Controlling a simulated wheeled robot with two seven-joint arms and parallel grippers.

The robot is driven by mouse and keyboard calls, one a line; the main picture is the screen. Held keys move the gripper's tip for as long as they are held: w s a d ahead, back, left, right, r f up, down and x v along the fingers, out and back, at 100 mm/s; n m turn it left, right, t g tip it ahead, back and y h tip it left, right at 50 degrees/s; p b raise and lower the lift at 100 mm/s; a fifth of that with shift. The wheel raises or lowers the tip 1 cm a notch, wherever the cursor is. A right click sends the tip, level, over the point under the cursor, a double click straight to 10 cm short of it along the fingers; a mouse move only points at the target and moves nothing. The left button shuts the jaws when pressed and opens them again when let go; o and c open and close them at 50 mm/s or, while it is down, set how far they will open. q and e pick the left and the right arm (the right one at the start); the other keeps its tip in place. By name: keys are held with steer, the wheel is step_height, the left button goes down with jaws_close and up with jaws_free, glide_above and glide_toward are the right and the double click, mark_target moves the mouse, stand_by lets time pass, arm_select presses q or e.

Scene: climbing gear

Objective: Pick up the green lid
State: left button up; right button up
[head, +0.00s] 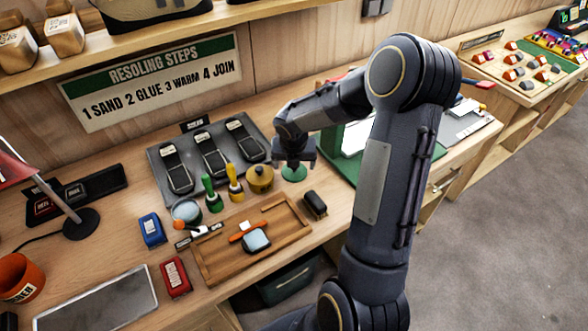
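The green lid (294,174) is a small round green piece on the bench, right of the brass-coloured round pot (260,179). My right gripper (294,164) points down directly above it, with its fingers spread to either side and hiding the lid's upper part. The fingers look open. I cannot tell whether they touch the lid. An open round jar (187,211) with pale contents stands to the left. My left gripper is not in view.
A green-handled tool (211,194) and a yellow-handled tool (235,184) stand near the pot. A wooden tray (218,264) and a black brush-like block (315,206) lie in front. A grey board with sole-shaped pieces (160,153) lies behind.

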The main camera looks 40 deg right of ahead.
steer(key=x, duration=0.2)
steer(key=shift+w+d+f, duration=0.1)
steer(key=shift+d+f, duration=0.05)
steer(key=shift+f, duration=0.15)
steer(key=c, duration=0.8)
steer(key=shift+r, duration=0.15)
